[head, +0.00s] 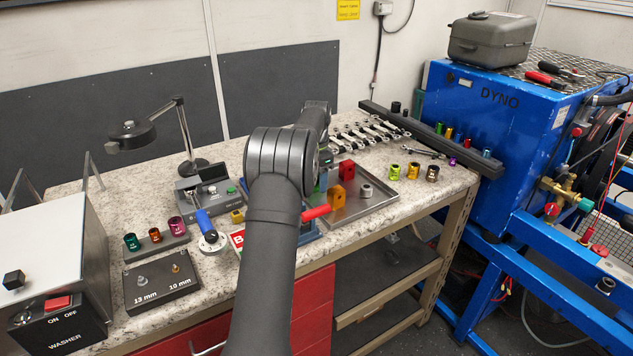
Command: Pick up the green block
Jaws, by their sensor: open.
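A green block (323,181) shows as a small sliver at the left end of the metal tray (376,212), just right of my arm. Most of it is hidden behind my arm. My gripper (325,163) is only partly seen, as a dark piece with a green spot just above the green block. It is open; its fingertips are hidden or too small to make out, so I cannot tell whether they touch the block. A red block (346,170) and an orange block (337,197) stand right of the green one.
A metal nut-like part (366,191) is in the tray. A red-handled tool (317,212) lies near the front. Several wrenches (368,132) lie behind. Coloured sockets (412,171) stand to the right. A lamp (133,134), a blue-handled tool (205,222) and a washer box (60,250) are left.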

